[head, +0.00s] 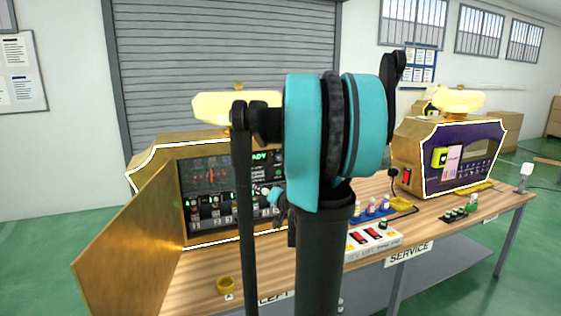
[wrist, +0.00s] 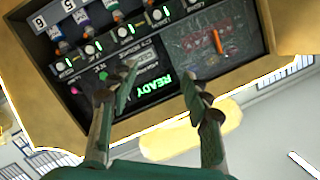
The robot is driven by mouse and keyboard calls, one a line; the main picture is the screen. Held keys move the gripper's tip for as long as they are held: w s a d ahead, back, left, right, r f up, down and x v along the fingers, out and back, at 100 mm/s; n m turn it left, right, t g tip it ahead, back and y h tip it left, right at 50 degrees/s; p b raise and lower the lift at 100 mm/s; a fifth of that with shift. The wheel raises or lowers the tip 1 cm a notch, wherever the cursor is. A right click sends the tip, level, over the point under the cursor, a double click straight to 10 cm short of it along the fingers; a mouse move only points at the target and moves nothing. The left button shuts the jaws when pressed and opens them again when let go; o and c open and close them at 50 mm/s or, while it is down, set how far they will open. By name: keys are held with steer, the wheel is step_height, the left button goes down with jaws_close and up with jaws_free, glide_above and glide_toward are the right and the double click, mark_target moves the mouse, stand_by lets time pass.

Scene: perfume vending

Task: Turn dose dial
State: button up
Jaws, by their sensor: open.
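The left gold vending machine (head: 160,160) has a dark front panel (head: 230,165), and its gold door stands open. In the wrist view the panel (wrist: 150,55) appears rotated, with a green READY display (wrist: 157,88) and several small white round controls. I cannot tell for sure which control is the dose dial. My gripper (head: 268,193) is in front of the panel's right part, partly hidden by my arm. In the wrist view my gripper (wrist: 160,82) is open and empty, its two fingers apart on either side of the READY display. Contact with the panel cannot be told.
The open door (head: 125,240) stands to the left of the panel. A yellow ring-shaped piece (head: 227,284) lies on the wooden table's front. A white switch box (head: 373,240) and small bottles (head: 372,207) stand to the right. A second, purple-fronted machine (head: 465,165) stands farther right.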

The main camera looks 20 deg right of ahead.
steer(key=w+d+r+m+t+h, duration=0.1)
steer(key=w+d+r+m+h, duration=0.1)
steer(key=d, duration=0.4)
steer(key=w+d+r+m+t+h, duration=0.1)
steer(key=d+r+m+t+h, duration=0.15)
steer(key=d, duration=0.45)
steer(key=w+d, duration=0.1)
steer(key=w, duration=1.6)
steer(key=shift+d+g, duration=0.15)
steer(key=shift+g, duration=0.3)
steer(key=shift+r, duration=0.1)
steer(key=shift+c, duration=0.3)
jaws_close()
